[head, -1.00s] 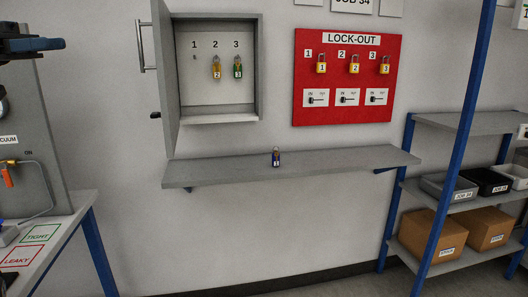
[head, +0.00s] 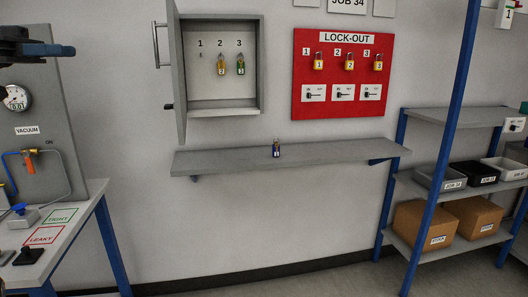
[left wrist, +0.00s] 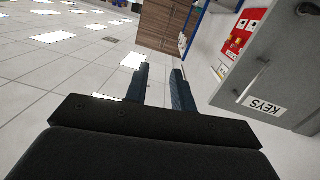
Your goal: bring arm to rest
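My left gripper (head: 45,48) shows at the upper left edge of the head view, dark and raised in front of the grey vacuum panel (head: 48,105). In the left wrist view its two blue-black fingers (left wrist: 160,88) are apart with nothing between them. The grey cabinet marked KEYS (left wrist: 262,106) is to the right of the fingers there, apart from them. My right gripper is in neither view.
An open key cabinet (head: 262,65) holds two tagged items. A small blue item (head: 276,149) stands on the wall shelf (head: 330,155). A red lock-out board (head: 298,75) carries several padlocks. A bench (head: 85,215) is at left, a storage rack (head: 400,180) at right.

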